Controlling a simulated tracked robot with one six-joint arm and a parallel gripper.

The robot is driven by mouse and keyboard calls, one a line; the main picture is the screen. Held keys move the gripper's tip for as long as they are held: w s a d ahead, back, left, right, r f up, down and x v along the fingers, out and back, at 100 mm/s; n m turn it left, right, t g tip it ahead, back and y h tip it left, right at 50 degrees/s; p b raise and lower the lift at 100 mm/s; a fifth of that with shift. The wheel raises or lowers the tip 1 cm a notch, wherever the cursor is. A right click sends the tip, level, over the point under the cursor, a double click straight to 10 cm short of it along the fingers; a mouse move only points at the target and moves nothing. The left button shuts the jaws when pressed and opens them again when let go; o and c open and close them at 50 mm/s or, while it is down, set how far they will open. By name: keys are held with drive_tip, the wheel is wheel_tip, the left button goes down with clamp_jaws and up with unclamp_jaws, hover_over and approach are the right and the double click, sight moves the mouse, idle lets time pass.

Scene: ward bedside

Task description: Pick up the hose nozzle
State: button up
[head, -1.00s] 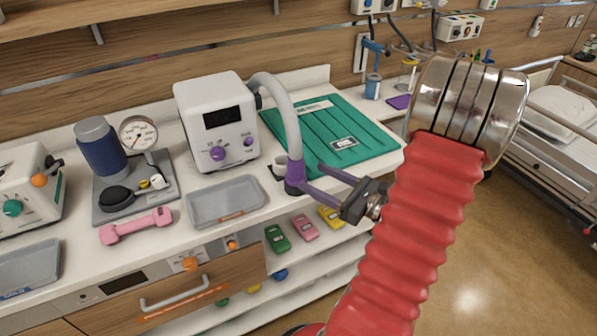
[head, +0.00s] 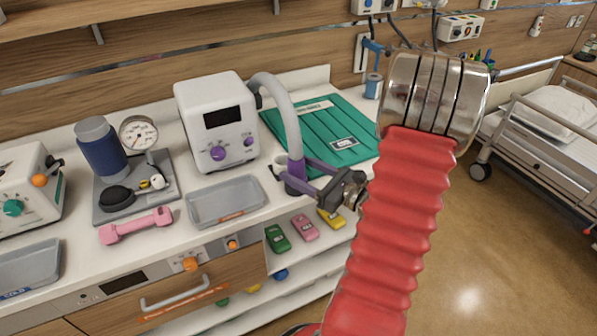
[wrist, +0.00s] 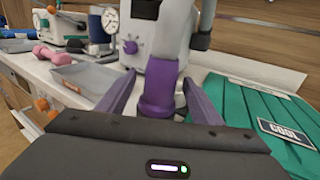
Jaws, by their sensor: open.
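The hose nozzle (head: 296,172) is a purple, roughly upright piece at the lower end of a grey hose (head: 281,97) that arches from a white machine (head: 216,125). It stands near the counter's front edge. My gripper (head: 297,178) has two purple fingers, spread open. In the wrist view the nozzle (wrist: 159,92) stands between the fingers of my gripper (wrist: 159,84), with a visible gap on each side.
A grey tray (head: 227,201) lies left of the nozzle, and a green pack (head: 345,125) lies behind on the right. A pink dumbbell (head: 136,226) and a pressure gauge (head: 139,132) are further left. Small coloured items sit on the shelf below.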

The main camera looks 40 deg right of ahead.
drive_tip(key=shift+w+a, duration=0.25)
drive_tip(key=shift+w, duration=1)
drive_tip(key=shift+w+a, duration=0.2)
drive_tip(key=shift+w, duration=1)
drive_tip(key=shift+c, duration=0.4)
drive_tip(key=c, duration=1.1)
